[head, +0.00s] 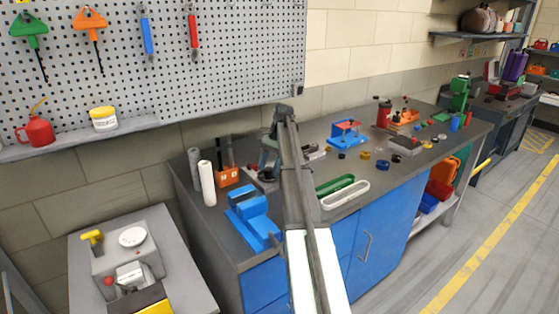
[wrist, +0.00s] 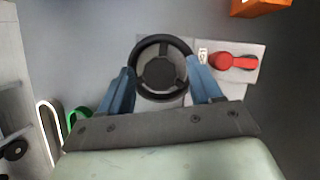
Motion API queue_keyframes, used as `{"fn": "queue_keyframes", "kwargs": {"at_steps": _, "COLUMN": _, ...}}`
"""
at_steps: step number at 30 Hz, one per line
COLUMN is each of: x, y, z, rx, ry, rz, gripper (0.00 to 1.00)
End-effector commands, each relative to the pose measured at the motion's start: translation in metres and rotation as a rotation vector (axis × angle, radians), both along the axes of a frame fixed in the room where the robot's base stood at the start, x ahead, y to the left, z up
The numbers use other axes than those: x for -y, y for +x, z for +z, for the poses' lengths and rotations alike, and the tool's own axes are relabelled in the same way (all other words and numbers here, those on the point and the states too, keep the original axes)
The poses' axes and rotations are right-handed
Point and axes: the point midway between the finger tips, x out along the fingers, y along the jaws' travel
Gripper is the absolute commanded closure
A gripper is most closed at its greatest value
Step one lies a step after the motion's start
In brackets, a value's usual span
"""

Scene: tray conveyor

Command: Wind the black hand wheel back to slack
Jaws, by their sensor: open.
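The black hand wheel (wrist: 160,42) is in the upper middle of the wrist view, a dark spoked ring on a pale plate (wrist: 255,50). My gripper (wrist: 160,70) is open, with one blue finger to the left of the wheel and the other to its right. The fingertips reach about the sides of the rim; I cannot tell whether they touch it. A red handle (wrist: 230,61) lies on the same plate to the right. In the head view my arm reaches over the bench and hides the wheel.
In the head view a blue vice (head: 252,218) stands at the bench front, left of my arm. An orange block (head: 228,177) and white rolls (head: 206,184) stand behind it.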

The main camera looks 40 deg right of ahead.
Motion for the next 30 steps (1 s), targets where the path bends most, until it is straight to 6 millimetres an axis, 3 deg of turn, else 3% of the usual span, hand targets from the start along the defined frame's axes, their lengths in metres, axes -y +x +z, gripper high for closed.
{"fn": "queue_keyframes", "kwargs": {"at_steps": 8, "x": 0.0000, "y": -0.0025, "z": 0.0003, "rx": -0.001, "ry": 0.001, "rz": -0.126, "gripper": 0.36}}
{"fn": "queue_keyframes", "kwargs": {"at_steps": 30, "x": -0.0020, "y": -0.0068, "z": 0.0001, "rx": 0.000, "ry": 0.002, "rz": -0.811, "gripper": 0.36}}
